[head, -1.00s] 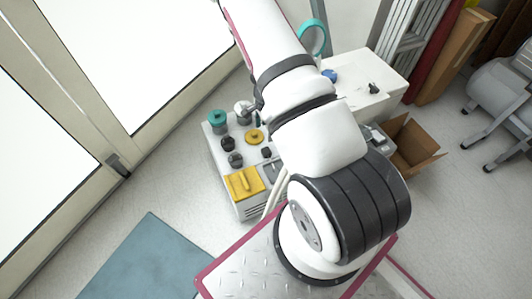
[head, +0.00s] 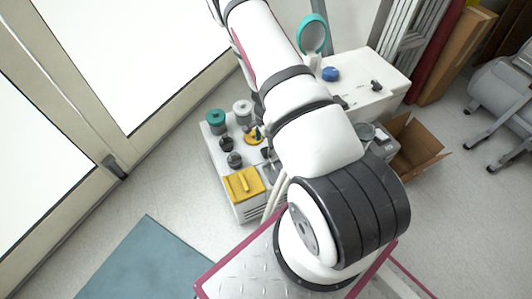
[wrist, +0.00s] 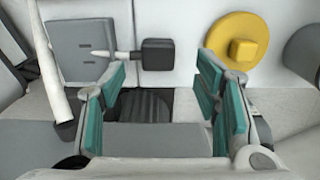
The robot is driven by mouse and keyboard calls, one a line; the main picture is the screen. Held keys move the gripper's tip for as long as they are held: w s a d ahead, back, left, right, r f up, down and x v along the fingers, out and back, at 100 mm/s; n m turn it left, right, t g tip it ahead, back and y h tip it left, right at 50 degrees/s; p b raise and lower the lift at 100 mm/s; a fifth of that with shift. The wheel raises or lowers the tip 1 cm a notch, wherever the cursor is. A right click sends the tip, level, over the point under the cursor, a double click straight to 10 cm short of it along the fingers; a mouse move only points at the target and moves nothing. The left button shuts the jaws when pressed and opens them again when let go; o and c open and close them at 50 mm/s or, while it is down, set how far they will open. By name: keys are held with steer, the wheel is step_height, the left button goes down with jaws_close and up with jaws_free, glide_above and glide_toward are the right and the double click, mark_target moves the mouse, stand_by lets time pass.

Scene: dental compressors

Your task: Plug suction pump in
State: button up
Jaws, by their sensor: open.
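In the wrist view my gripper (wrist: 158,103) is open, its teal-padded fingers wide apart with nothing between them. Just beyond the fingertips is a small black block with a pale pointed tip (wrist: 157,54), which looks like a plug. Its tip points left towards a grey square plate with two slots (wrist: 82,38), perhaps a socket; I cannot tell whether they touch. A yellow round knob (wrist: 240,47) is to the right. In the head view the white unit with several knobs (head: 248,209) stands on the floor, partly behind my arm. Which part is the suction pump is unclear.
A second white unit (head: 385,88) with a blue knob (head: 330,74) stands at the back. An open cardboard box (head: 418,146) is to its right. A pale hose (wrist: 52,75) rises at left in the wrist view. A blue-grey mat (head: 150,262) lies on open floor.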

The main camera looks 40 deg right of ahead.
mark_target(266, 150)
steer(key=shift+s+f+b, duration=0.1)
steer(key=shift+f+b, duration=1.3)
steer(key=shift+f, duration=1.25)
steer(key=c, duration=1.2)
